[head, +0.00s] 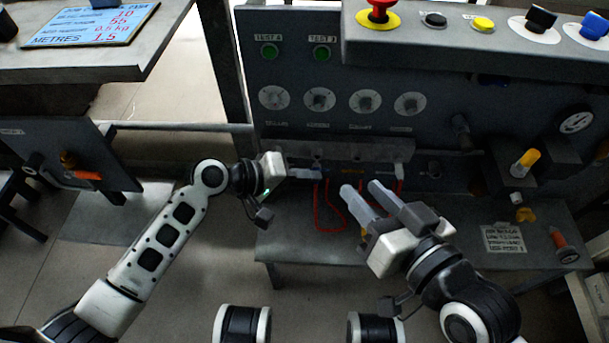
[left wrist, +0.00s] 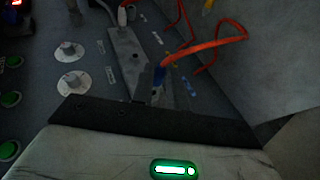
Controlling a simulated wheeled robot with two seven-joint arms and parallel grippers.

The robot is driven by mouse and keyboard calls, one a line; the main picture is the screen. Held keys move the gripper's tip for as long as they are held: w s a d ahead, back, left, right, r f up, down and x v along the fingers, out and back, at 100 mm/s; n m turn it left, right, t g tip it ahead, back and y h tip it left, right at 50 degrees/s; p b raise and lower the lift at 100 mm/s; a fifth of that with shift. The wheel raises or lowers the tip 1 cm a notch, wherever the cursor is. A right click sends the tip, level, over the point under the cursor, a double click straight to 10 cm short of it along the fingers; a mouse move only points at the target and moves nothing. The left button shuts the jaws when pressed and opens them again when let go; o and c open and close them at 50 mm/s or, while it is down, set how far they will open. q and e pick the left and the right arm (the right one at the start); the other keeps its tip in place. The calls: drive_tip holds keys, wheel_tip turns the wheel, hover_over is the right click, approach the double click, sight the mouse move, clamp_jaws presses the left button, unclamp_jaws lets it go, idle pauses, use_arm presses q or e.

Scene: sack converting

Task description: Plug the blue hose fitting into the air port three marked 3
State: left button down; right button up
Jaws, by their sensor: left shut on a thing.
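My left gripper (head: 312,173) is shut on the blue hose fitting (left wrist: 160,75), close to the front panel under the grey rail. The fitting has a red-orange hose (left wrist: 205,45) leading away from it, which also hangs as a loop in the head view (head: 318,215). The fitting's tip is dark and partly hidden, so I cannot tell whether it touches a port. The port markings are too small and dim to read, so I cannot pick out port 3. My right gripper (head: 362,192) is open and empty, low in front of the panel, right of the left one.
The grey rail (head: 340,148) juts from the panel (head: 350,75) above the hose area. A pale fitting (head: 398,171) is at its right end. Round dials (head: 365,101) and green buttons (head: 321,52) sit above. A shelf (head: 460,225) lies below, with a paper note (head: 503,237).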

use_arm(q)
drive_tip(key=shift+w+b, duration=0.4)
drive_tip(key=shift+w, duration=0.65)
use_arm(e)
drive_tip(key=shift+f, duration=0.3)
use_arm(q)
drive_tip(key=c, duration=1.3)
unclamp_jaws()
drive_tip(key=p+v, duration=0.4)
drive_tip(key=v, duration=1.2)
use_arm(e)
drive_tip(key=f, duration=0.1)
drive_tip(key=d+f+g+h, duration=0.1)
drive_tip(key=f, duration=0.1)
drive_tip(key=shift+d+n+g+h, duration=0.25)
drive_tip(key=shift+n+g+h, duration=0.15)
